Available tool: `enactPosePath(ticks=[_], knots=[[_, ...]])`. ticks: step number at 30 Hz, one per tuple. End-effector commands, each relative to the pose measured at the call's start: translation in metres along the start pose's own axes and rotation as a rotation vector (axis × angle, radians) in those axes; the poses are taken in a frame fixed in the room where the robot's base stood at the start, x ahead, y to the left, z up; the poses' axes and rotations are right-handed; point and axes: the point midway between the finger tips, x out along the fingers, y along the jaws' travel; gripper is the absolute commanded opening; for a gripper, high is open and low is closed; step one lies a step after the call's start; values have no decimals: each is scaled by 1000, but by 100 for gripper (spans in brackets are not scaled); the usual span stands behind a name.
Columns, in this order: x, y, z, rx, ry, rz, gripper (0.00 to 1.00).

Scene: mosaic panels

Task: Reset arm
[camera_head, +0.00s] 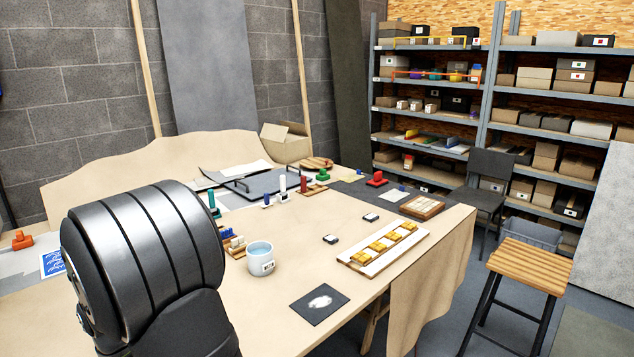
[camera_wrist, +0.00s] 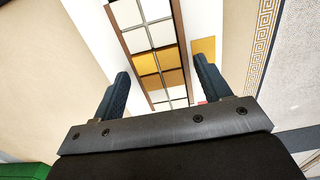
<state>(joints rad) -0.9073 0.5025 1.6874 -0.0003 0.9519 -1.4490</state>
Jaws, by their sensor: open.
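My gripper (camera_wrist: 161,70) shows in the wrist view with its two dark fingers wide apart and nothing between them. Beyond the fingers is a white panel with a brown-framed strip of square tiles (camera_wrist: 158,62), some white and some yellow-orange. A loose yellow-orange piece (camera_wrist: 204,48) lies partly behind the right finger. In the head view my arm fills the lower left, and the gripper itself is out of that picture. A white panel (camera_head: 352,265) with yellow blocks lies near the table's right front edge.
The beige-covered table (camera_head: 300,272) also holds a light-blue mug (camera_head: 260,258), a dark square sheet (camera_head: 319,302), a wooden tray (camera_head: 422,207) and small coloured tools. A wood-topped stool (camera_head: 532,264), a dark chair (camera_head: 490,180) and loaded shelves stand to the right.

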Motion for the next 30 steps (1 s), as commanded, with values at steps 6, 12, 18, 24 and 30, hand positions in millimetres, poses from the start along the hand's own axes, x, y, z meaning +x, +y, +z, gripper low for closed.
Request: enactPosePath(ticks=[6,12,18,24,30], knots=[[-18,1,0,0,1,5,70],[-56,1,0,0,1,6,70],[-96,1,0,0,1,5,70],[-136,1,0,0,0,4,70],[-176,0,0,0,0,4,70]])
